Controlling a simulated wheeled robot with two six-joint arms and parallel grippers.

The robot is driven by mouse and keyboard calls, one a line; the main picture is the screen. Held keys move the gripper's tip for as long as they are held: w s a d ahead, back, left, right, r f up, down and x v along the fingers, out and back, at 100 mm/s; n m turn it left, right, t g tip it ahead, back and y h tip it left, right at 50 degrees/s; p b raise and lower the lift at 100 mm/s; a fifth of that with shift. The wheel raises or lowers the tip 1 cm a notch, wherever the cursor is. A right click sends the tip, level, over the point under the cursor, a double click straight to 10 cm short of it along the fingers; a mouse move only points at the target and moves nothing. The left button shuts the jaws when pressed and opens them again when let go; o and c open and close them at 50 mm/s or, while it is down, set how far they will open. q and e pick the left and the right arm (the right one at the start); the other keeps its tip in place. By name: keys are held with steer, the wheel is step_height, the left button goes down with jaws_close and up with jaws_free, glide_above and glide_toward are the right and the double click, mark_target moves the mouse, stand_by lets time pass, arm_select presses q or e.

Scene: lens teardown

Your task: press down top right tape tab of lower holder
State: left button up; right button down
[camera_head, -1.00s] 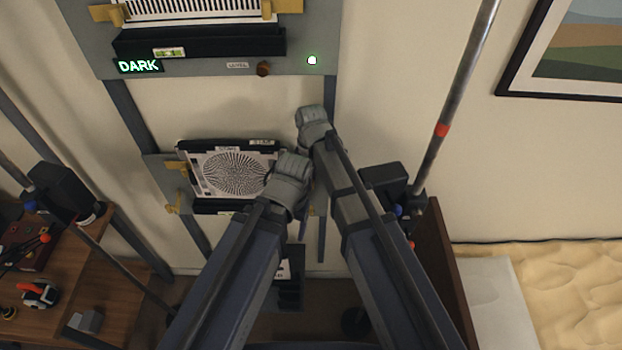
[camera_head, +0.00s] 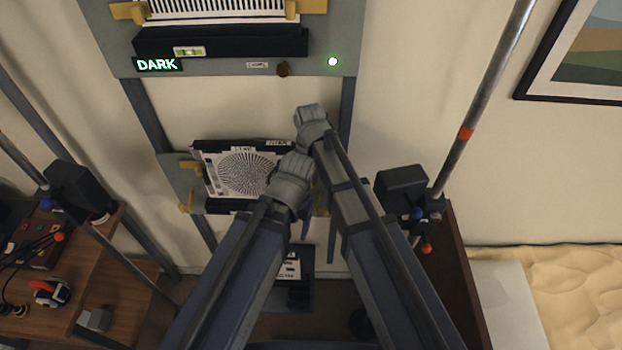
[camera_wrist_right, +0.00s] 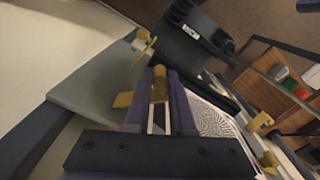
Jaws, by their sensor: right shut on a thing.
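The lower holder (camera_head: 172,172) is a grey plate carrying a white chart with a black radial pattern (camera_head: 240,172). Yellow tape tabs show at its top left (camera_head: 190,166) and bottom left (camera_head: 186,202). My right gripper (camera_wrist_right: 160,84) is shut on a yellow tab, apparently the top right tape tab (camera_wrist_right: 160,78), at the plate beside the chart. Another yellow tab (camera_wrist_right: 143,46) shows farther down that side. In the head view my right gripper (camera_head: 310,112) is beyond the holder's top right corner.
The upper panel (camera_head: 225,66) with a lit DARK sign is above. A black box with a white label (camera_head: 290,270) is below the holder. A wooden desk with tools (camera_head: 110,270) is at left. Metal poles stand on both sides. My two forearms are close together.

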arm_select(q)
steer(key=shift+a, duration=0.1)
arm_select(e)
steer(key=shift+w+a+m, duration=0.2)
steer(key=shift+a+m, duration=0.15)
steer(key=shift+m, duration=0.15)
steer(key=c, duration=0.8)
jaws_free()
steer(key=shift+o, duration=0.2)
steer(key=shift+r, duration=0.1)
step_height(320, 180, up, 8)
steer(key=p, duration=0.8)
arm_select(q)
step_height(320, 180, up, 8)
steer(key=shift+f, duration=0.15)
arm_select(e)
steer(key=shift+f, duration=0.2)
